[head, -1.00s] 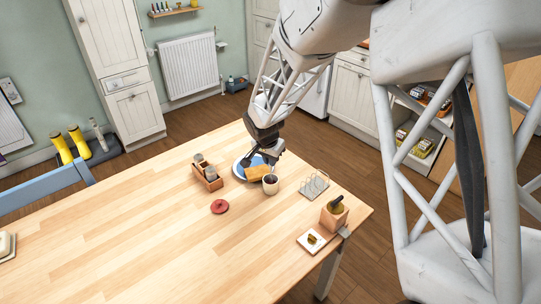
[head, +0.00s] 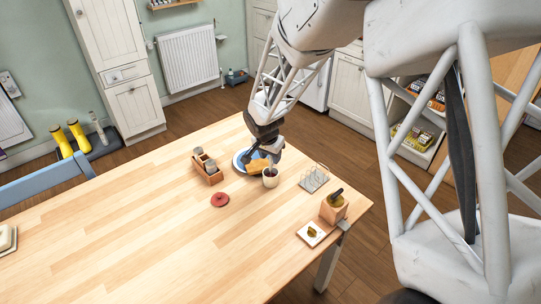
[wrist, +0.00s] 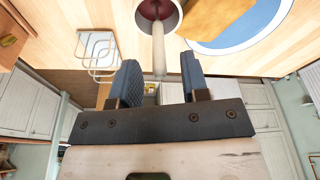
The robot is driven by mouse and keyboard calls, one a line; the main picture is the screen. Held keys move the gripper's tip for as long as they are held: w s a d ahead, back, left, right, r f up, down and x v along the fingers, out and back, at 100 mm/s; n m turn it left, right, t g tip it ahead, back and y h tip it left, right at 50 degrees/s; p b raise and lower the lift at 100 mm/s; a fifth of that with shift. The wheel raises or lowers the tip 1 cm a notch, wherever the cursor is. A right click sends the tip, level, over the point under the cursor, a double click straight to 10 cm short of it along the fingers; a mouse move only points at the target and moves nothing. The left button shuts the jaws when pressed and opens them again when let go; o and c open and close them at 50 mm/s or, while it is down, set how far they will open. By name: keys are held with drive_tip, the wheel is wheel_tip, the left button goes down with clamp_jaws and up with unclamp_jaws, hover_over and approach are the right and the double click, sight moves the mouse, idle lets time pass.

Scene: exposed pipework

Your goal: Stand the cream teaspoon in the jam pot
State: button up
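The jam pot (head: 270,181), pale outside, stands on the table beside the blue plate. Its dark red inside (wrist: 171,16) shows at the top of the wrist view. The cream teaspoon (wrist: 158,45) has one end inside the pot and leans out over its rim, its handle pointing toward my gripper. The end in the pot is partly hidden. My gripper (wrist: 160,82) is open, with a clear gap between each finger and the handle's end. In the head view my gripper (head: 266,153) is just above and behind the pot, its fingers hard to make out.
The blue plate (head: 239,163) with an orange-brown piece of food is behind the pot. A wooden caddy (head: 208,174) stands left, a red lid (head: 220,199) front left. A wire toast rack (head: 314,178) and a wooden block (head: 333,211) are right.

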drive_tip(key=shift+r, duration=0.1)
drive_tip(key=v, duration=0.7)
drive_tip(key=shift+r, duration=0.35)
idle(1.4)
drive_tip(key=s+d+r+n, duration=0.2)
drive_tip(key=s+d+r, duration=1.2)
drive_tip(key=s+d, duration=0.2)
drive_tip(key=s+d+r+n, duration=0.1)
drive_tip(key=s+d, duration=0.2)
drive_tip(key=s, duration=0.4)
drive_tip(key=s+d+r+n, duration=0.1)
drive_tip(key=s+d, duration=0.2)
drive_tip(key=s, duration=0.4)
drive_tip(key=s+d+n+y, duration=0.1)
drive_tip(key=s+d, duration=0.1)
drive_tip(key=s, duration=0.5)
drive_tip(key=shift+s+d+r, duration=0.15)
drive_tip(key=shift+d+r, duration=0.25)
